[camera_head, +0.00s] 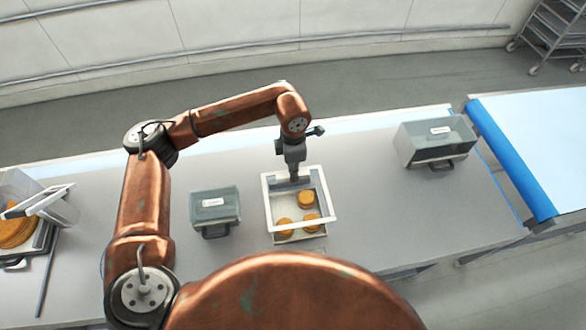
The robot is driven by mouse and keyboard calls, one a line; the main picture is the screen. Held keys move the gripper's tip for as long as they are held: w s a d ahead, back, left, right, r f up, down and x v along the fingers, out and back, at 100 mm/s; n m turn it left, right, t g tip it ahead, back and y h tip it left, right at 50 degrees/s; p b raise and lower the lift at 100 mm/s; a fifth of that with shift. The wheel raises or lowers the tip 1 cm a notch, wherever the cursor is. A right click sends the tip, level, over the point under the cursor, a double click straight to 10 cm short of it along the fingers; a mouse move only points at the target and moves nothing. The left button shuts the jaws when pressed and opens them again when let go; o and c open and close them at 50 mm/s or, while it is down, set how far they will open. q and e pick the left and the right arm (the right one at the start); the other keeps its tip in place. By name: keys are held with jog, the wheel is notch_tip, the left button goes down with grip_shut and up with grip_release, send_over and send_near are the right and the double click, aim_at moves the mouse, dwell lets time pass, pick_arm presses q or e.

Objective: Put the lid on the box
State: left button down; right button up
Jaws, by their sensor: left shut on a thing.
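The box (314,235) stands on the grey table in the middle, with 3 golden-brown rounds (306,199) in it. The lid (267,204), a white frame with a see-through or open middle, is over the box. Its outline sits slightly off from the box's, and the box's front edge shows below it. I cannot tell whether the lid touches the rim. My left gripper (295,178) points down and is shut on the lid at its far edge; the fingertips are small and partly hidden. My right gripper is not in view.
At far left are a container of rounds (14,232) and a tilted white-framed piece (40,201). A blue-edged belt (510,160) lies right. The table between box and right case is clear.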

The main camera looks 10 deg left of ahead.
aim_at(293, 184)
pick_arm(q)
jog(key=shift+s+f, duration=0.35)
jog(key=shift+s, duration=0.05)
jog(key=shift+s+f, duration=0.2)
jog(key=shift+f, duration=0.05)
jog(key=f, duration=0.1)
jog(key=f+b, duration=0.2)
jog(key=shift+w+f, duration=0.25)
jog(key=shift+w, duration=0.05)
notch_tip(293, 184, down, 2)
jog(key=shift+b, duration=1.1)
jog(key=shift+f, duration=0.35)
jog(key=shift+f+b, duration=0.25)
jog(key=shift+b, duration=0.25)
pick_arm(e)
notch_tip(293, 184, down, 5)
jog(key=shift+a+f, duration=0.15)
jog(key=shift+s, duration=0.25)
